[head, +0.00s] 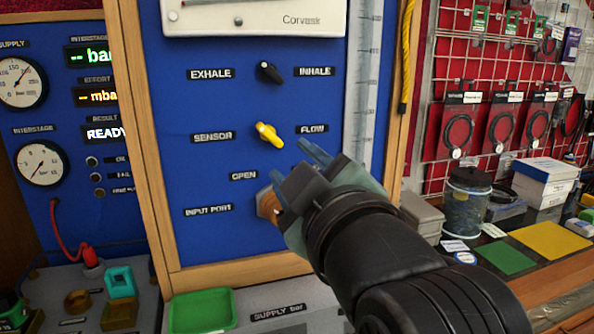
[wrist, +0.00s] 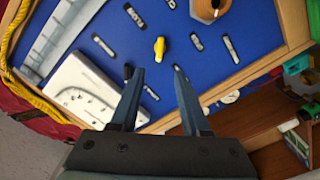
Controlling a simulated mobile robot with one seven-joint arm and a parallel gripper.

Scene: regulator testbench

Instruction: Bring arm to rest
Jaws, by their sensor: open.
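My gripper (head: 294,168) is in front of the blue test panel (head: 200,140), right of its middle, with both fingers apart and nothing between them. In the wrist view my gripper (wrist: 154,72) also shows open and empty, pointing at the panel. The yellow sensor/flow knob (head: 268,134) is just beyond and left of the fingertips; it shows in the wrist view (wrist: 160,47) above the gap between the fingers. The black exhale/inhale knob (head: 268,71) is higher on the panel. A round wooden-coloured part (head: 267,203) at the input port is partly hidden by my gripper.
Gauges (head: 40,163) and displays are at the left. A green tray (head: 202,310) and a red-and-teal fitting area lie below. At the right, a dark jar (head: 466,200), boxes (head: 545,180) and mats (head: 550,241) stand on the bench, under a red pegboard (head: 480,90).

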